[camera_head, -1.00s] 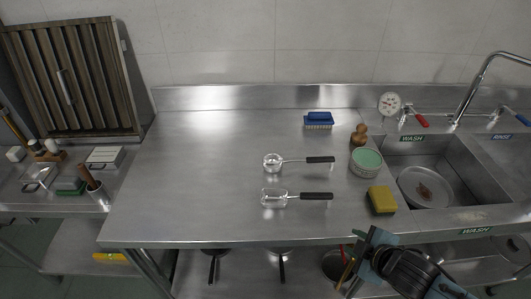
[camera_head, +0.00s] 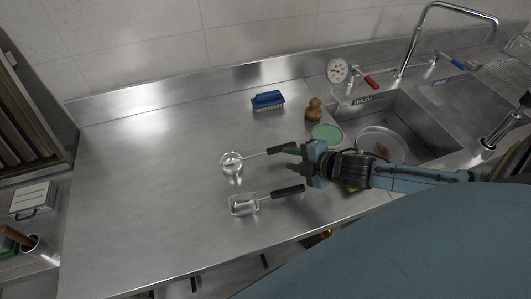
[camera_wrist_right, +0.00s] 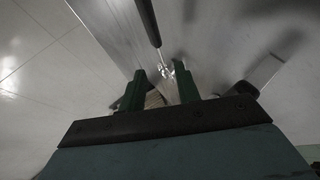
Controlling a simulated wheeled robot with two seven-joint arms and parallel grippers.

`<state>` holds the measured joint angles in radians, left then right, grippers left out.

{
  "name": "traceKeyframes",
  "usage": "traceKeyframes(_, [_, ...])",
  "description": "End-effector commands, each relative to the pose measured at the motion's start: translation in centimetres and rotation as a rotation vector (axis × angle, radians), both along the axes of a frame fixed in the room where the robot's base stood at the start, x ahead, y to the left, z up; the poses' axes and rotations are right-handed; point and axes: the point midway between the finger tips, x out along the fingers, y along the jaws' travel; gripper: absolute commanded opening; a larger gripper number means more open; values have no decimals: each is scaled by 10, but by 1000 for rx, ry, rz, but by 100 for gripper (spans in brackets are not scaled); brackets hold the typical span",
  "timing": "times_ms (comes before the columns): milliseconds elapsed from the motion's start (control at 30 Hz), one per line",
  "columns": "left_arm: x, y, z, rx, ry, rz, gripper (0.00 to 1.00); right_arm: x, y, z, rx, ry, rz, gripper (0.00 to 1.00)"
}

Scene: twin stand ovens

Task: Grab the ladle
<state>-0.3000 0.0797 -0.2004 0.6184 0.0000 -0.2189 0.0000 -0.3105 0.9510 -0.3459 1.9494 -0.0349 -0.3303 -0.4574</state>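The ladle (camera_head: 232,162) lies on the steel counter, its round bowl to the left and its black handle pointing right. A second utensil with a rectangular clear head (camera_head: 243,204) and black handle lies just in front of it. My right gripper (camera_head: 287,160) is at the handle ends, close to the ladle's handle; whether it touches it is unclear. In the right wrist view its green fingers (camera_wrist_right: 160,88) stand apart with nothing clearly held. A black handle (camera_wrist_right: 148,20) shows just beyond the fingertips there. My left gripper is not in view.
A blue brush (camera_head: 268,101), a wooden knob-like object (camera_head: 314,110) and a green-topped round container (camera_head: 327,134) stand behind and right of the utensils. The sink (camera_head: 405,125) with a plate (camera_head: 380,144) is further right. The counter's left part is clear.

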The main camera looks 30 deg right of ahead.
Motion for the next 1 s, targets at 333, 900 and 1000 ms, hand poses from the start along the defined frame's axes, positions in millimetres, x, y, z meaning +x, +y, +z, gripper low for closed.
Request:
traceKeyframes(333, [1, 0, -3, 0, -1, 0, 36, 34, 10, -20, 0, -1, -2, 33])
traceKeyframes(900, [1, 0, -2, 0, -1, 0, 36, 77, 27, -43, 1, 0, -1, 33])
traceKeyframes(1000, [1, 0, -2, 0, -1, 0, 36, 80, 28, -45, 0, 0, 0, 33])
